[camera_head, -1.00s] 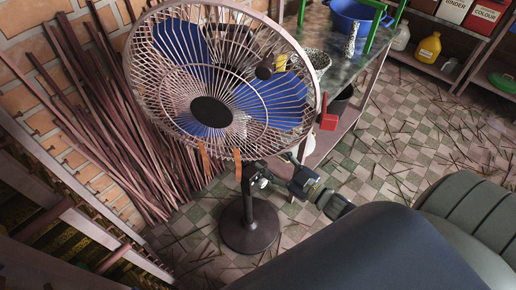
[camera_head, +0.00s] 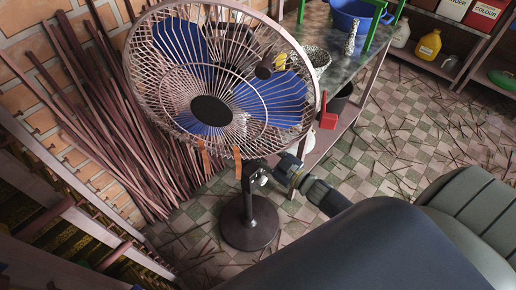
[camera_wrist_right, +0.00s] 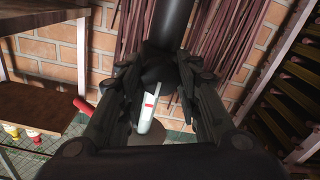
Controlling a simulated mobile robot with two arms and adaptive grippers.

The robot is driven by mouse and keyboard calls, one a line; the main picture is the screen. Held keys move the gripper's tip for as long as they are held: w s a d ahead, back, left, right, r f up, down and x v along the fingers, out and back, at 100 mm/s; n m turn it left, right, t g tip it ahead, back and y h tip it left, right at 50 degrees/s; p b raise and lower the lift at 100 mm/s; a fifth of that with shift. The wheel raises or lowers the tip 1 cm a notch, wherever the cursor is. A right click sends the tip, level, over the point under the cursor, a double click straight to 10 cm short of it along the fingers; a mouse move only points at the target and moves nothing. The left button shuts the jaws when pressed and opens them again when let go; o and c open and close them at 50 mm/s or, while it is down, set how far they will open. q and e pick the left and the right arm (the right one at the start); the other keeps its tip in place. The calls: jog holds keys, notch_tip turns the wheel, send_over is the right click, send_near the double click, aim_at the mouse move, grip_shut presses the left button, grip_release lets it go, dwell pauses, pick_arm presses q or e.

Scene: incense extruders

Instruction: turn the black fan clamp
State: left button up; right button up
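The fan's black clamp (camera_wrist_right: 158,74) sits on the black pole (camera_wrist_right: 170,28) of the stand in the right wrist view. A white piece with a red mark (camera_wrist_right: 148,108) shows just below it. My right gripper (camera_wrist_right: 160,76) has its two dark fingers apart, one on each side of the clamp; I cannot tell whether they touch it. In the head view my right gripper (camera_head: 262,172) is at the pole under the blue-bladed fan (camera_head: 284,98), above the round base (camera_head: 249,226). The clamp is largely hidden there. My left gripper is not in view.
A bundle of thin brown sticks (camera_head: 100,130) leans on the brick wall at left. A table (camera_head: 350,66) with a blue basin (camera_head: 356,14) stands behind the fan at right. A red-handled object (camera_head: 327,118) is near its edge. Tiled floor with scattered sticks lies at right.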

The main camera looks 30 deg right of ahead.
jog(key=shift+n, duration=0.4)
jog(key=n+b, duration=0.5)
jog(key=n, duration=1.2)
jog(key=shift+b, duration=0.35)
dwell(0.4)
jog(key=o, duration=1)
jog(key=shift+o, duration=0.2)
